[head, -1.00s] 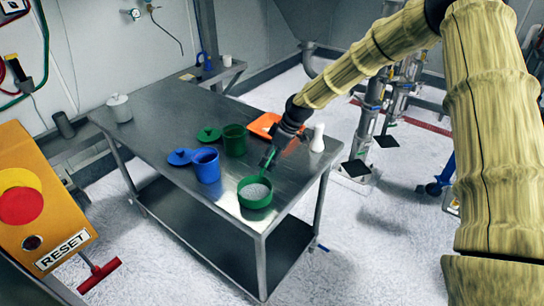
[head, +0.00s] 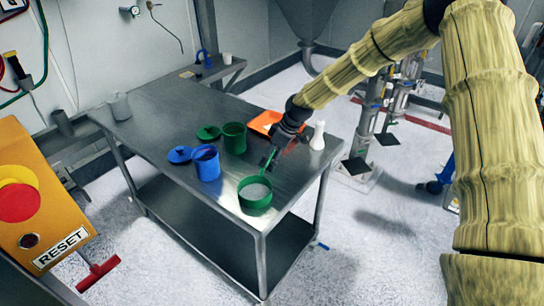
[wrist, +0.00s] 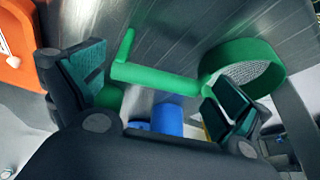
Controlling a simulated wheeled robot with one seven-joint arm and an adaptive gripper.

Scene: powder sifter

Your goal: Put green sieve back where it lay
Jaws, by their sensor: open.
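The green sieve (head: 255,203) is a round green ring with a pale mesh, at the near right corner of the metal table (head: 165,125). It appears to rest on the tabletop. In the wrist view the sieve (wrist: 275,62) is at the upper right, and its green handle (wrist: 160,78) runs left to an upturned end. My gripper (head: 274,158) is low over the table, just behind the sieve ring. In the wrist view my gripper (wrist: 160,85) is open, with its fingers apart on either side of the handle. I cannot tell whether either finger touches it.
An orange tray (head: 262,122) and a white bottle (head: 318,137) are behind. The table's left part is mostly clear.

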